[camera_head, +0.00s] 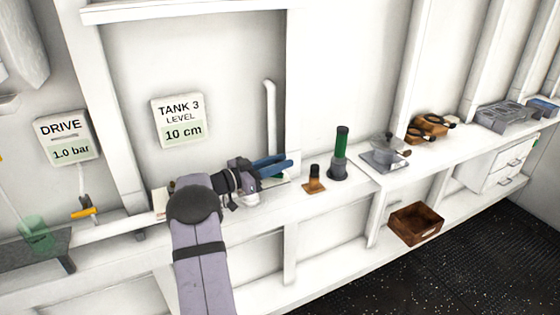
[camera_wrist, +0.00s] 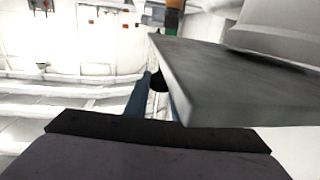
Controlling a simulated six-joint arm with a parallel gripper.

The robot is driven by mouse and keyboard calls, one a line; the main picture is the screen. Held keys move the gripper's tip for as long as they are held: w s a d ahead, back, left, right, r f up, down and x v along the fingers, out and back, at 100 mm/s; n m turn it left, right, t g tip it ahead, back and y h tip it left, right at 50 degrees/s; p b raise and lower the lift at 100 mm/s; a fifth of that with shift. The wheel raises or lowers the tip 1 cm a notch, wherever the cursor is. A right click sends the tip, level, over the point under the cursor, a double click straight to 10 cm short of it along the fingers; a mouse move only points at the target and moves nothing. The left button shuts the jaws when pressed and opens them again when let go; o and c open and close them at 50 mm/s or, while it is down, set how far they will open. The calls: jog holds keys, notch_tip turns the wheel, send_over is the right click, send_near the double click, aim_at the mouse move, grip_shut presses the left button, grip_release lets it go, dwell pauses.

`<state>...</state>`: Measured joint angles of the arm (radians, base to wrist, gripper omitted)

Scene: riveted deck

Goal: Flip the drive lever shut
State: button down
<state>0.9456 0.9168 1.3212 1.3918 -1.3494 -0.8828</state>
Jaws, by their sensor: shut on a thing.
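The DRIVE sign (camera_head: 62,138) hangs on the wall at the left in the head view and reads 1.0 bar. Below it a pale stem carries a yellow-orange lever handle (camera_head: 84,213), which sticks out sideways, nearly level. My gripper (camera_head: 284,165) is well to the right of this lever, low over the bench below the TANK 3 sign, with blue fingers pointing right. In the wrist view a small dark thing (camera_wrist: 158,81) shows between the blue fingers; what it is I cannot tell. A grey slab hides part of the fingers there.
The TANK 3 sign (camera_head: 180,121) reads 10 cm. A white pipe (camera_head: 270,115) rises behind my gripper. A brown box (camera_head: 416,223) sits lower.

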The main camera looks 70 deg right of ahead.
jog(key=c, duration=1.5)
grip_release()
jog(key=shift+r, duration=0.15)
notch_tip(320, 180, up, 10)
jog(key=b, duration=0.3)
